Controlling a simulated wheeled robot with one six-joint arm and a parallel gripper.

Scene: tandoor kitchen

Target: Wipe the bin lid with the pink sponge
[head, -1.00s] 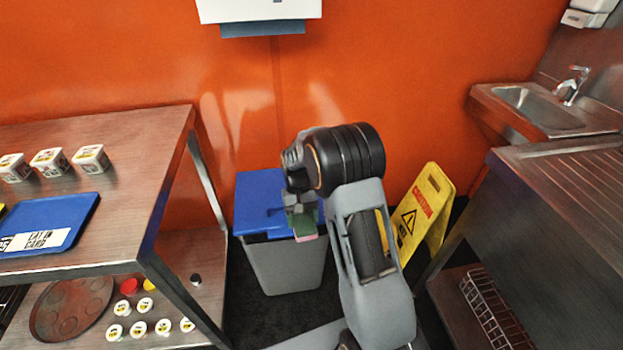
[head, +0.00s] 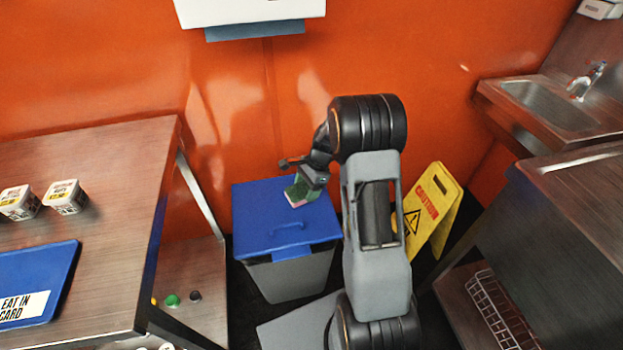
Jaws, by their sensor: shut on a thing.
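The bin (head: 292,278) is grey and stands on the dark floor against the orange wall. My gripper (head: 304,185) is over the back right part of the lid. It is shut on the sponge (head: 297,194), which shows a green side and a pink edge. The sponge is at or just above the lid; I cannot tell whether it touches. My arm hides part of the lid's right side.
A metal table (head: 110,170) with a blue tray (head: 40,282) and white tubs (head: 65,196) is at the left. A yellow caution sign (head: 432,210) stands right of my arm. A steel counter (head: 560,200) and sink (head: 545,102) are at the right. A dispenser (head: 250,12) hangs above the bin.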

